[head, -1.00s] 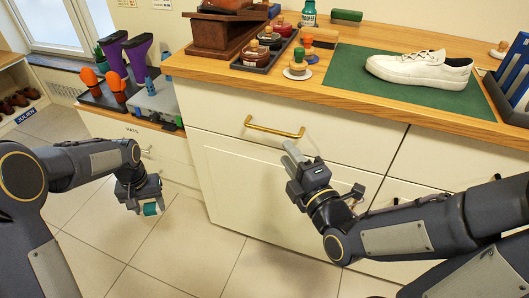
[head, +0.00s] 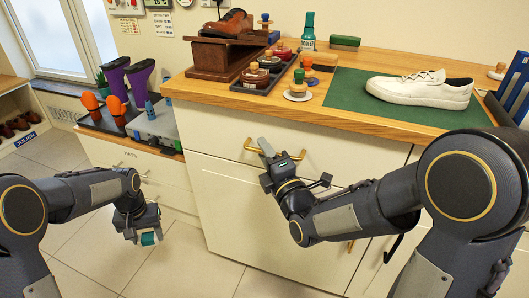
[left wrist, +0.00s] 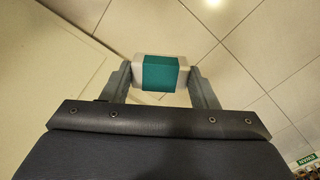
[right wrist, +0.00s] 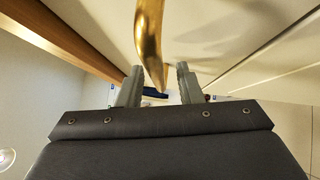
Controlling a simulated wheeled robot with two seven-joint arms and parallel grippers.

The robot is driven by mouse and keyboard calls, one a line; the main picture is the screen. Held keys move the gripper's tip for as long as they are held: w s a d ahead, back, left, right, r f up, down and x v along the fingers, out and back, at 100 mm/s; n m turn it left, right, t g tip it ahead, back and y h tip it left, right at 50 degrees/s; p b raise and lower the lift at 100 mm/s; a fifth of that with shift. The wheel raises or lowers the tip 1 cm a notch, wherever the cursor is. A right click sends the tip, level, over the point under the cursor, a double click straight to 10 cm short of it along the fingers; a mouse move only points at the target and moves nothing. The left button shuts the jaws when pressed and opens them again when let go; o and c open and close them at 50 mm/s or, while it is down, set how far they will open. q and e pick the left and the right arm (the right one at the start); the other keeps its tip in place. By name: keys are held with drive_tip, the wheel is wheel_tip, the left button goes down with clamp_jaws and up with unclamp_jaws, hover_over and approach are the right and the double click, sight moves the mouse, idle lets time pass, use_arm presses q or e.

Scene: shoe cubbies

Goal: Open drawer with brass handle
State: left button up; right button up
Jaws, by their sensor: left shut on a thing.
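The brass handle (head: 249,147) is fixed to the white drawer front (head: 215,138) under the wooden worktop. The drawer looks closed. My right gripper (head: 268,150) is at the handle, its fingers covering part of the bar. In the right wrist view the brass bar (right wrist: 150,40) comes down between the two spread fingers (right wrist: 158,85), with gaps visible beside it. My left gripper (head: 148,236) hangs low at the left, shut on a white block with a teal band (left wrist: 158,73), away from the drawer.
On the worktop (head: 385,127) stand a white shoe (head: 420,90) on a green mat, a brown shoe on a wooden stand (head: 225,58), polish tins and brushes. A lower cabinet with purple boots (head: 118,80) stands left. The tiled floor in front is clear.

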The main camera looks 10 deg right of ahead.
drive_tip(key=shift+w+a, duration=0.1)
drive_tip(key=shift+w, duration=0.2)
clamp_jaws()
